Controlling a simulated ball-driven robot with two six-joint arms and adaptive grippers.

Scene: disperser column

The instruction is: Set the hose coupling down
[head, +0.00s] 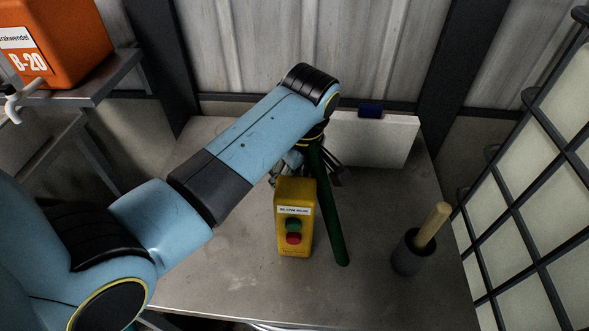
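My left arm reaches in from the left. My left gripper (333,175) is below its wrist, over the back middle of the table, mostly hidden behind a dark green tube (330,215) and a yellow button box. The tube slants down from the wrist toward the front right. I cannot make out a hose coupling clearly. Some pale and grey parts show by the gripper, too covered to name. Whether the fingers are open or shut does not show. My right gripper is not in view.
The yellow box (295,245) with green and red buttons stands on the metal table (220,270). A grey cup (408,256) holding a wooden handle (432,224) stands right. A white panel (385,140) is at the back, and a caged tank (535,180) is at right. An orange container (70,40) sits upper left.

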